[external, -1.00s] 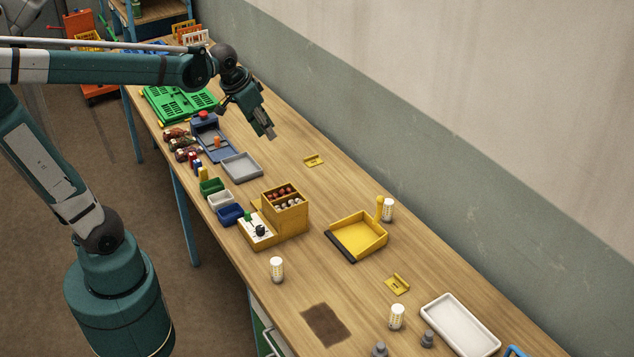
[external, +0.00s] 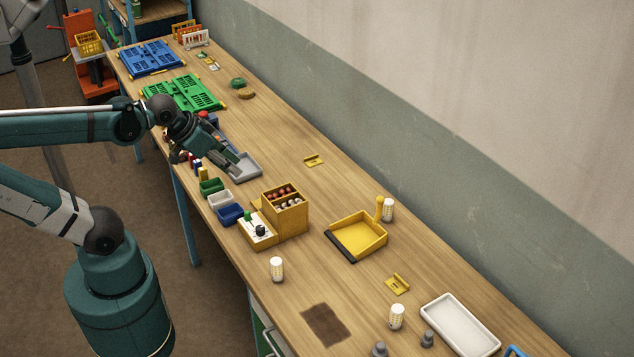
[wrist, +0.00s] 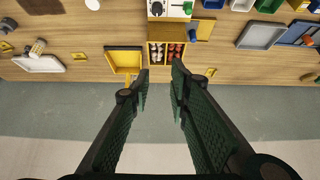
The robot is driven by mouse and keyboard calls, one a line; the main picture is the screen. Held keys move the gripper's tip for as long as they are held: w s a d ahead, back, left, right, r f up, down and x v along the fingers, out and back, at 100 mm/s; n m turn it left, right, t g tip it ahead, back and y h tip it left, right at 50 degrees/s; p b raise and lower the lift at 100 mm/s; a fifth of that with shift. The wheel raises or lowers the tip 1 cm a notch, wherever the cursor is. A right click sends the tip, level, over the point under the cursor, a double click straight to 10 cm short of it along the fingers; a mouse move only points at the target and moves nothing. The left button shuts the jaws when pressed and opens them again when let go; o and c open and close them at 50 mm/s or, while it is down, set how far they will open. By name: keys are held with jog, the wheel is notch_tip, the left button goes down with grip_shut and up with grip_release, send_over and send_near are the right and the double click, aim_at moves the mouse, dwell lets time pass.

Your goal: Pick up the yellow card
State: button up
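Two small flat yellow pieces lie on the bench, and I cannot tell which one is the yellow card. One yellow piece (external: 313,161) is right of the grey tray; it also shows in the wrist view (wrist: 210,72). The other yellow piece (external: 397,285) lies nearer the camera, beyond the yellow dustpan, and shows at the left of the wrist view (wrist: 79,56). My gripper (external: 238,164) appears by the grey tray in the external view, apart from both pieces. In the wrist view its fingers (wrist: 160,82) are spread with nothing between them.
A grey tray (external: 244,172), small coloured bins (external: 220,200) and a wooden compartment box (external: 286,216) line the left edge. A yellow dustpan (external: 370,233) and white cylinders (external: 277,268) stand nearer. A wall (external: 480,130) bounds the right. The bench around the farther yellow piece is clear.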

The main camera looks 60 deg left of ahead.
jog(key=shift+s+d+f, duration=0.1)
jog(key=shift+s+f, duration=0.15)
jog(key=shift+s, duration=0.1)
jog(key=shift+c, duration=1.2)
